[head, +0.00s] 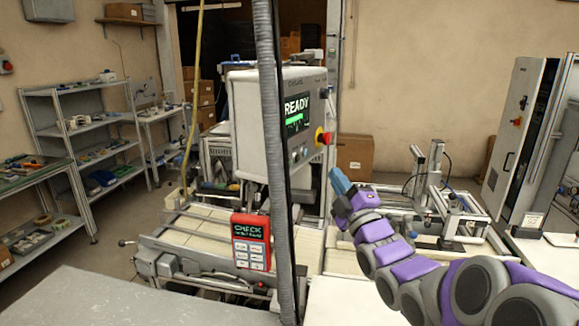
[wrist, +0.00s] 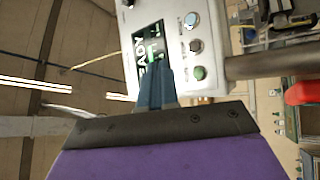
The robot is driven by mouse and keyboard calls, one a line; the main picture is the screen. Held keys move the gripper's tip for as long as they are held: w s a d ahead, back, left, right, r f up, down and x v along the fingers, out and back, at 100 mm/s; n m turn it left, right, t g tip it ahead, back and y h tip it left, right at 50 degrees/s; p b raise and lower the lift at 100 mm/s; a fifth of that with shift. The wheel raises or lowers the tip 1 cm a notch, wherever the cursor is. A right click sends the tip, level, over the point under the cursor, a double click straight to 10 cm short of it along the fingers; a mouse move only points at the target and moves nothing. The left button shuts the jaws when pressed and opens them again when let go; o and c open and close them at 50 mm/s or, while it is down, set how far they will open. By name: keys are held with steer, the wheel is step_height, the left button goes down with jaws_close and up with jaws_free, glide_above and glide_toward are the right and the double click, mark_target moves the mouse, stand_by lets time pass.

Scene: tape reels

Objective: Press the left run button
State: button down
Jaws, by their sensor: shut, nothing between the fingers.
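A pale control box (head: 250,125) hangs in the middle of the head view, its lit screen (head: 297,114) reading READY. Small round buttons (head: 299,154) sit below the screen. I cannot read which is the left run button. My gripper (head: 338,178) is shut and empty, below and right of the box. In the wrist view its blue fingertips (wrist: 156,68) overlap the screen's end.
A red-yellow emergency knob (head: 323,137) sits on the box's right side. A grey vertical post (head: 275,180) stands in front of the box. A red keypad (head: 251,242) reading CHECK is below it. A bench with metal fixtures (head: 445,200) and a cabinet (head: 520,130) stand right.

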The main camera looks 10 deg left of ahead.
steer(key=w+a+p, duration=0.2)
steer(key=w+a, duration=0.1)
steer(key=a, duration=0.5)
steer(key=shift+a, duration=0.25)
stand_by(2.0)
steer(key=shift+a, duration=0.2)
steer(key=shift+w+a+r, duration=0.1)
steer(key=shift+a, duration=0.25)
stand_by(0.8)
steer(key=shift+d, duration=0.15)
steer(key=shift+s+d, duration=0.2)
steer(key=shift+d, duration=0.4)
steer(key=shift+d+b, duration=0.1)
steer(key=shift+b, duration=0.2)
steer(key=shift+s+d+b, duration=0.2)
steer(key=shift+s+d, duration=0.1)
steer(key=shift+d, duration=0.45)
steer(key=shift+s+d+b, duration=0.15)
steer(key=shift+s+d, duration=0.1)
steer(key=shift+d, duration=0.55)
steer(key=shift+s+d+b, duration=0.2)
steer(key=shift+s+d, duration=0.1)
steer(key=shift+d, duration=0.45)
